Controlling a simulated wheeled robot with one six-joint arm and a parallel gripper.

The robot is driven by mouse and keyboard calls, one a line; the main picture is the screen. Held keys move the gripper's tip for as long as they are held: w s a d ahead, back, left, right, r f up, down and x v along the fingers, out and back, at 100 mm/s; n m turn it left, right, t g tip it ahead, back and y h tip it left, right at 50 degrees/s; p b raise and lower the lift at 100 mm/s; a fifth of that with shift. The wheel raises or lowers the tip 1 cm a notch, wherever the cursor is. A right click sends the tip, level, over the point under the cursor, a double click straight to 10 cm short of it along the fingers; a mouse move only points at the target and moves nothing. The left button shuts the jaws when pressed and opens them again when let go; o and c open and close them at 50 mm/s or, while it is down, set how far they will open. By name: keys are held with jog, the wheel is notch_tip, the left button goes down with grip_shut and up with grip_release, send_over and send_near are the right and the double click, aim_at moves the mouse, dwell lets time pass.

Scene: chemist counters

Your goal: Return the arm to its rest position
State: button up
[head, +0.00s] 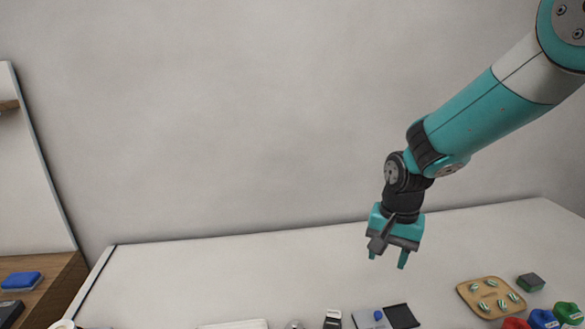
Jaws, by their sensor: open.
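My gripper (387,257) hangs from the teal and grey arm at the right of the head view. It points down over the white counter (240,274). Its two teal fingertips are apart, and I see nothing between them. The gripper appears to be above the counter, apart from the objects near the front. A dark part crosses the front of the gripper and hides some of it.
A tan board (466,291) with several small striped pieces lies at right, beside a dark green-topped block (530,282). Red, blue and green items (569,312) crowd the lower right corner. Dark pads (400,316) lie at the front. The counter's left and back are clear.

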jog(key=s+a+r+n+y, duration=0.1)
jog(key=s+a+r+n, duration=0.1)
jog(key=s, duration=0.5)
jog(key=s+a+r+n+y, duration=0.1)
jog(key=s+a+r+n, duration=0.2)
jog(key=s+r+n, duration=0.2)
jog(key=s+a+r+n+y+b, duration=0.1)
jog(key=s+a+r+n, duration=0.2)
jog(key=s+n, duration=0.3)
jog(key=s+r, duration=0.1)
jog(key=s, duration=0.4)
jog(key=shift+s+n+y, duration=0.25)
jog(key=shift+n+y, duration=0.05)
